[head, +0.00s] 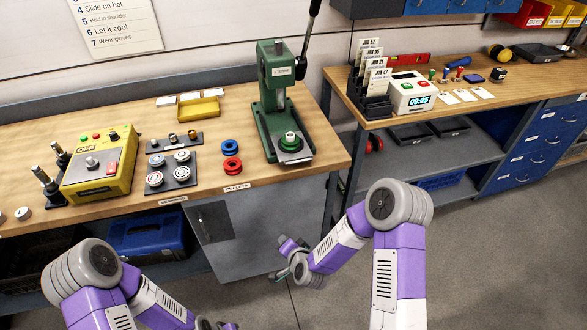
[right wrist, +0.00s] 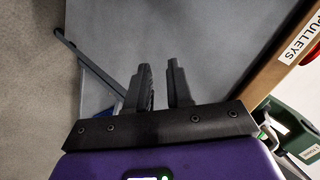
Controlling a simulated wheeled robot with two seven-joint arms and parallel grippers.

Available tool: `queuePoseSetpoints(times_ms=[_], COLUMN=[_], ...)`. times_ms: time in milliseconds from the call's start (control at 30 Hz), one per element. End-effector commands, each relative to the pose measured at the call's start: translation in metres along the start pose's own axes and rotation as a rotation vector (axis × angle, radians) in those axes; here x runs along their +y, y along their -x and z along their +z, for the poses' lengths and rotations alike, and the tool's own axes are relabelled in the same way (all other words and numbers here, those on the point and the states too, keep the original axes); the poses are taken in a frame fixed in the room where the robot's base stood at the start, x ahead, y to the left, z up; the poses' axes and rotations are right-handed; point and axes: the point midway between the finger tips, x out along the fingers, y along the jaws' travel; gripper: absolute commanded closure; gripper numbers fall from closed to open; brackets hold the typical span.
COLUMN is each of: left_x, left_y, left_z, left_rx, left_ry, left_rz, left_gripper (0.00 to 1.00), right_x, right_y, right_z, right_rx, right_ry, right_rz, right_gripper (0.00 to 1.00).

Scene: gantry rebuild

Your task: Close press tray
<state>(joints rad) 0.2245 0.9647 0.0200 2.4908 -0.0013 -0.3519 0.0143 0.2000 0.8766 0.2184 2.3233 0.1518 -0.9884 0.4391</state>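The green press (head: 273,85) stands on the right part of the wooden workbench, its lever upright. A dark flat plate, seemingly the press tray (head: 296,157), sticks out from the front of its base, below a round green piece (head: 291,143). My right gripper (head: 279,273) is low in front of the bench's grey cabinet, well below the tray and apart from it. In the right wrist view its two fingers (right wrist: 162,85) stand apart with nothing between them. Part of the green press (right wrist: 288,128) shows there at lower right. My left arm's end is cut off at the bottom edge; its fingers are not visible.
The workbench edge (head: 262,183) lies between my right gripper and the press. A yellow control box (head: 100,165), red and blue pulleys (head: 231,165) and a black tray of round parts stand left of the press. A second bench is at right; the floor between is clear.

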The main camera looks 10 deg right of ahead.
Motion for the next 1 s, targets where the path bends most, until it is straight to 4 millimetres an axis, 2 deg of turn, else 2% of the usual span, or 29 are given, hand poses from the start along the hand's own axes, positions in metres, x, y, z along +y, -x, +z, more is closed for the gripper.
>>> queuePoseSetpoints(times_ms=[33,133,200,300,400,533,1000], left_x=[-0.005,-0.01,-0.013,-0.015,-0.017,-0.017,-0.019], left_y=[-0.015,-0.027,-0.034,-0.041,-0.044,-0.046,-0.05], left_z=[-0.001,-0.001,-0.002,-0.002,-0.002,-0.002,-0.003], left_rx=[0.0,0.0,0.0,0.0,0.0,0.001,0.001], left_ry=[0.0,0.0,0.0,0.0,0.0,0.0,0.0], left_rz=[0.0,0.0,0.0,0.0,0.0,0.0,0.0], left_gripper=[0.57,0.57,0.57,0.57,0.57,0.57,0.57], right_x=[-0.025,-0.073,-0.097,-0.12,-0.133,-0.14,-0.161], right_y=[-0.011,-0.006,0.004,0.023,0.038,0.046,0.009], right_z=[-0.024,-0.07,-0.097,-0.126,-0.141,-0.153,-0.201], right_rx=[0.126,0.34,0.458,0.583,0.657,0.697,0.7], right_ry=[-0.095,-0.286,-0.403,-0.534,-0.617,-0.662,-0.663], right_rz=[-0.092,-0.271,-0.386,-0.522,-0.612,-0.662,-0.664], right_gripper=[0.79,0.79,0.79,0.79,0.79,0.79,0.79])
